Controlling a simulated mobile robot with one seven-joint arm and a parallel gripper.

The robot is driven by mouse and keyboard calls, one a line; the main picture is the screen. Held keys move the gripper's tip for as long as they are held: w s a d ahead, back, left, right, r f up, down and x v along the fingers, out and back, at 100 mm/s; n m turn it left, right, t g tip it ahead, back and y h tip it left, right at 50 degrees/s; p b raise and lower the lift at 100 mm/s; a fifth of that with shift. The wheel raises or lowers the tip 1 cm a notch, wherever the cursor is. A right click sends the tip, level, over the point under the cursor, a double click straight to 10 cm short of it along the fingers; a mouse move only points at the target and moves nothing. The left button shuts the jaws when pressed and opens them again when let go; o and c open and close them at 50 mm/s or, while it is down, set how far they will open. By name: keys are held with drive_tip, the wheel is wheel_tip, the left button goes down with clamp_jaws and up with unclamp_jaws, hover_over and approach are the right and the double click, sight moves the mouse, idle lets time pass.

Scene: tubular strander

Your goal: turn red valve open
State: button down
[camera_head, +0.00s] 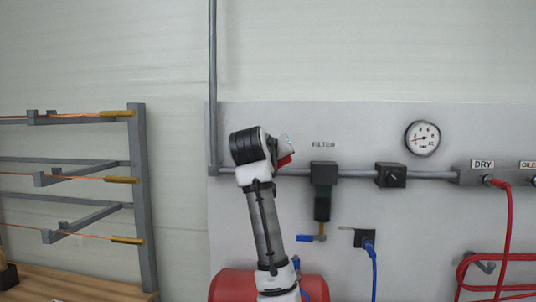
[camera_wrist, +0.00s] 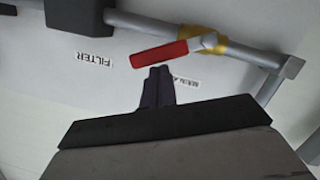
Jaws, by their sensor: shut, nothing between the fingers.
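The red valve handle (camera_wrist: 160,54) is a flat red lever in the wrist view. In the head view a bit of the red handle (camera_head: 285,160) shows past my wrist, which hides the rest of the valve and my fingers.
On the wall panel are a black filter (camera_head: 323,188), a black regulator (camera_head: 391,175), a pressure gauge (camera_head: 422,138) and a red hose (camera_head: 508,230). A red tank (camera_head: 232,286) stands below. A rack with copper wires (camera_head: 143,200) is at left. A vertical pipe (camera_head: 213,80) runs up the wall.

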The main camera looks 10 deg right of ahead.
sight(283, 165)
drive_tip(key=shift+s+d+f+m+y, duration=0.1)
drive_tip(key=shift+d+f+m+y, duration=0.3)
drive_tip(key=shift+m, duration=0.35)
drive_tip(key=shift+s+d+f+m+y, duration=0.15)
drive_tip(key=shift+d+f+m, duration=0.1)
drive_tip(key=shift+f+m, duration=0.35)
drive_tip(key=shift+s+d+f+m+y, duration=0.1)
drive_tip(key=shift+d+f+m+y, duration=0.2)
drive_tip(key=shift+m, duration=0.55)
